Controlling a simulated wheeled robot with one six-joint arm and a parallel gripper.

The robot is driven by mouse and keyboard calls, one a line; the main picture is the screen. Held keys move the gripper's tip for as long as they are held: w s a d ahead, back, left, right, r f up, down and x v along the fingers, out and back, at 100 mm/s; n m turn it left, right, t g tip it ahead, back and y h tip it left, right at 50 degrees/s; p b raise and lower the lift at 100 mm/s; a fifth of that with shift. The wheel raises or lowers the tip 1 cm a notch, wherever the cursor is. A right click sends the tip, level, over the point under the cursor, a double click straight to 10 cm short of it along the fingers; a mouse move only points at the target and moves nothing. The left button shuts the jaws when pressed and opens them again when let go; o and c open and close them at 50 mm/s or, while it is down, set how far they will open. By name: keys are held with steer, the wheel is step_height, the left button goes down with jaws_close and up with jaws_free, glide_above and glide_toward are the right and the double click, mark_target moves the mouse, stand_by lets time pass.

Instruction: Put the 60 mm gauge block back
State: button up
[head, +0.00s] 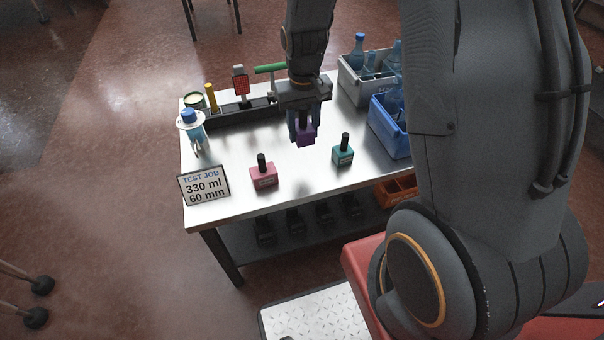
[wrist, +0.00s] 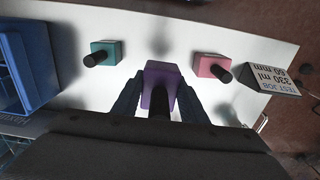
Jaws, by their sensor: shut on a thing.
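My gripper (head: 303,122) is shut on a purple block (head: 306,137) with a black knob. In the wrist view the purple block (wrist: 160,77) sits between the two fingers (wrist: 158,100), its knob toward the palm. It appears held above the white table, with a faint shadow beyond it. A pink block (head: 264,176) with a black knob stands near the table's front edge, and a teal block (head: 343,152) with a black knob stands right of the held one. No size marking is readable on the blocks. A sign (head: 205,186) reads TEST JOB, 330 ml, 60 mm.
A dark rack (head: 232,114) with upright tools runs along the back left, partly hidden by my arm. A blue-capped bottle (head: 190,126) stands at the left edge. A blue crate (head: 391,128) and a grey crate (head: 352,80) stand at the right. The table's middle left is clear.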

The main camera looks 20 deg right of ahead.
mark_target(303, 168)
step_height(303, 168, down, 2)
steer(key=shift+w+f+b, duration=0.15)
steer(key=shift+b, duration=0.45)
steer(key=shift+f+p, duration=0.35)
steer(key=shift+f, duration=4.4)
steer(key=shift+f, duration=0.15)
steer(key=o, duration=1.3)
step_height(303, 168, up, 12)
steer(key=shift+r+b, duration=0.1)
steer(key=shift+b, duration=0.3)
steer(key=s+r, duration=0.3)
steer(key=s, duration=0.2)
steer(key=s+r, duration=0.3)
steer(key=s, duration=0.3)
steer(key=s+d+r, duration=0.1)
steer(key=s+r, duration=0.2)
steer(key=s, duration=0.3)
steer(key=shift+d+r, duration=0.1)
steer(key=shift+r, duration=0.15)
